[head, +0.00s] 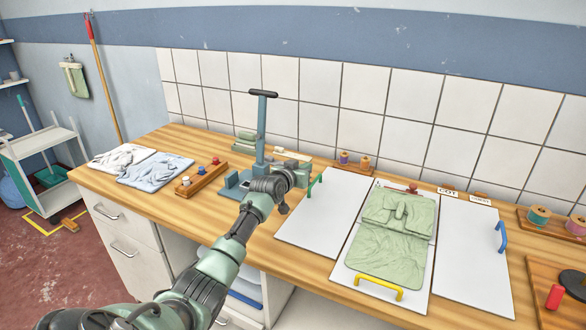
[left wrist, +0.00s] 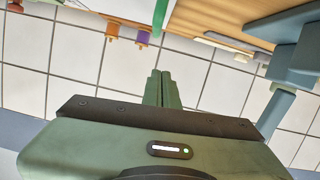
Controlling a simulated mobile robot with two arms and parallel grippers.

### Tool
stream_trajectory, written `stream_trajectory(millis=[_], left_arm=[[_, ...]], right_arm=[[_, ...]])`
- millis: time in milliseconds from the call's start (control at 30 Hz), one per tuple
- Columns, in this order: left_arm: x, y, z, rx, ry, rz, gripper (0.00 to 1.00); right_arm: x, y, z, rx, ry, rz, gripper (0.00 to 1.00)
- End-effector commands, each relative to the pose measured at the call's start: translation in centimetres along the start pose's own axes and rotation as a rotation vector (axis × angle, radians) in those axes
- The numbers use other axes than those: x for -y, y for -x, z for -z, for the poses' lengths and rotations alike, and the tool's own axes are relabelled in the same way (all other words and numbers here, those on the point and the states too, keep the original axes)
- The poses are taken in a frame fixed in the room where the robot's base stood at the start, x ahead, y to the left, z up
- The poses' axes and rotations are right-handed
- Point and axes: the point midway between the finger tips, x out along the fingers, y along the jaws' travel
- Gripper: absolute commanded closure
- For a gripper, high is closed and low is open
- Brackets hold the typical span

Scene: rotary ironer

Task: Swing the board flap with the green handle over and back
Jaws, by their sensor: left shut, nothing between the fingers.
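The white board flap (head: 318,217) with the green handle (head: 315,186) lies flat at the left of the folding board. A green garment (head: 385,255) lies on the board's middle panel, which has a yellow handle (head: 379,288). My left gripper (head: 304,175) is just left of the green handle, shut and empty, and appears apart from it. In the left wrist view, my shut fingers (left wrist: 163,77) point towards a green piece (left wrist: 159,16) that looks like the handle. My right gripper is not in view.
The right flap (head: 474,255) with a blue handle lies flat. A blue press with a tall lever (head: 262,125) stands close behind my left forearm. Spools (head: 354,160) stand behind the board, near the tiled wall. Folded clothes (head: 155,170) lie at the left.

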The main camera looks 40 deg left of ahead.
Motion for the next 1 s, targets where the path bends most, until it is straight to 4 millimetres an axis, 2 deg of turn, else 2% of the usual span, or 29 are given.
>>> stream_trajectory(millis=[200,433,600,833,1000], left_arm=[[0.1,3.8,0.0,-0.005,-0.002,-0.001,1.0],[0.2,6.8,0.1,-0.006,0.0,-0.001,1.0],[0.2,7.8,0.1,-0.005,0.0,0.0,1.0],[0.2,8.0,0.4,-0.006,0.0,0.0,1.0],[-0.1,8.6,3.0,-0.006,0.001,0.0,1.0]], right_arm=[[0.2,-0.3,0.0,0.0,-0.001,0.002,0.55],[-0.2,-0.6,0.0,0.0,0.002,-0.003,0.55],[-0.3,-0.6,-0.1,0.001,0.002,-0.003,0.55],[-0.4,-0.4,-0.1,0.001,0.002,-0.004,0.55],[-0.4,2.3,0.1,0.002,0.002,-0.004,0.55]])
